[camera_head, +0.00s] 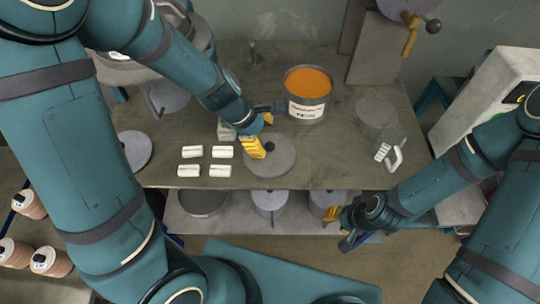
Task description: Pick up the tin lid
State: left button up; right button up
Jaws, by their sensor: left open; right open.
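A flat round grey disc, which looks like the tin lid (277,163), lies on the workbench (330,165) in front of the open tin. My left gripper (261,134) is open, with its yellow fingertips over the disc's upper left part. The gripper hides some of the disc, and I cannot tell whether they touch. The tin (306,109) has a white label and orange contents. My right gripper (341,228) is open and empty, low at the bench's front edge. A similar pale round disc (377,111) lies flat at the right of the bench.
Several small white blocks (191,152) lie left of the disc. A grey and white handled tool (391,150) lies at the right. Grey pots (270,202) stand on the lower shelf. Another round plate (135,150) is at the left edge. The bench between the disc and the handled tool is clear.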

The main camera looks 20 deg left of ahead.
aim_at(268, 144)
pick_arm(q)
jog(key=shift+b+x, duration=1.75)
jog(key=shift+x, duration=0.95)
jog(key=shift+s, duration=0.2)
jog(key=shift+a, duration=0.1)
grip_shut()
